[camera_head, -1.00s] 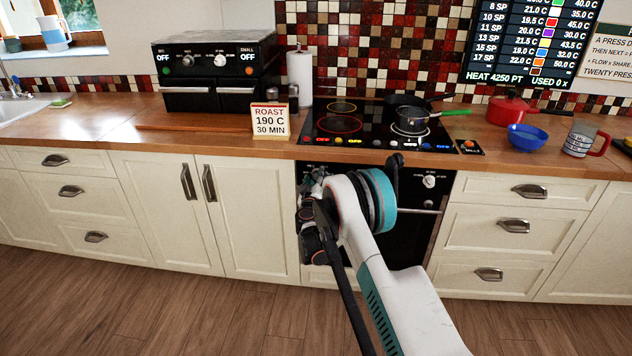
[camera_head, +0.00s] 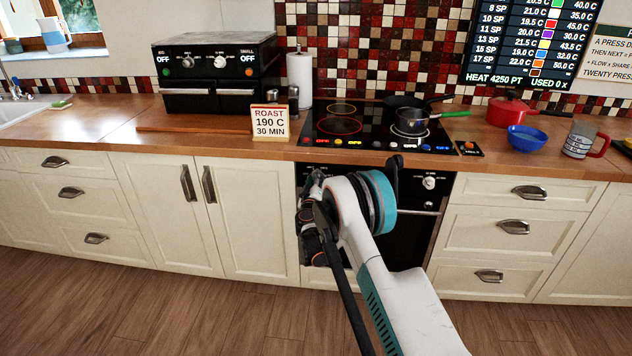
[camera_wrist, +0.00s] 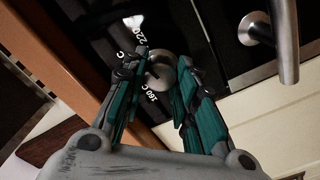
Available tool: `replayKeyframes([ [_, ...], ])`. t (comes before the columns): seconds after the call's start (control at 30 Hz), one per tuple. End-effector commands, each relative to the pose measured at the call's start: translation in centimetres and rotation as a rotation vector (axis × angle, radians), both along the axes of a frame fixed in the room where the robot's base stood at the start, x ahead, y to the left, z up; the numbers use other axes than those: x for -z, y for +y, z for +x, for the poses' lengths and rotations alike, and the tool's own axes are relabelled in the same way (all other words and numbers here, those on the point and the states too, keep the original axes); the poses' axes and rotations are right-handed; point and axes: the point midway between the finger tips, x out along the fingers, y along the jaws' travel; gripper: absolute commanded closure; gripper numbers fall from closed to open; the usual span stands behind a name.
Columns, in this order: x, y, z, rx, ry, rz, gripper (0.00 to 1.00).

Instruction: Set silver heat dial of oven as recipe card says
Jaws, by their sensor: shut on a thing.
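The recipe card (camera_head: 269,123) stands on the counter left of the cooktop and reads "ROAST 190 C 30 MIN". The oven (camera_head: 408,235) is under the cooktop, partly hidden by my arm. In the wrist view the silver heat dial (camera_wrist: 160,74) sits between the fingertips of my gripper (camera_wrist: 158,78), which is shut on it. White marks "220 C" and "160 C" show around the dial; its pointer is not clear. In the head view this dial is hidden behind my wrist. Another silver dial (camera_head: 429,183) is on the right of the oven panel.
A bar handle (camera_wrist: 278,35) juts out near my gripper in the wrist view. The counter edge (camera_wrist: 55,55) runs along the left there.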

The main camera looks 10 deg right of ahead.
Motion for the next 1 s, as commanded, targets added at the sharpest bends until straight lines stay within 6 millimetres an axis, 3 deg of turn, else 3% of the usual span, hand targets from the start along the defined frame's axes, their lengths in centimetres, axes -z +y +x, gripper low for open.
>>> replayKeyframes([
  [0.6,0.05,0.12,0.02,-0.002,0.168,-0.516,0.97],
  [1.0,0.07,0.14,0.01,-0.002,0.231,-0.713,0.97],
])
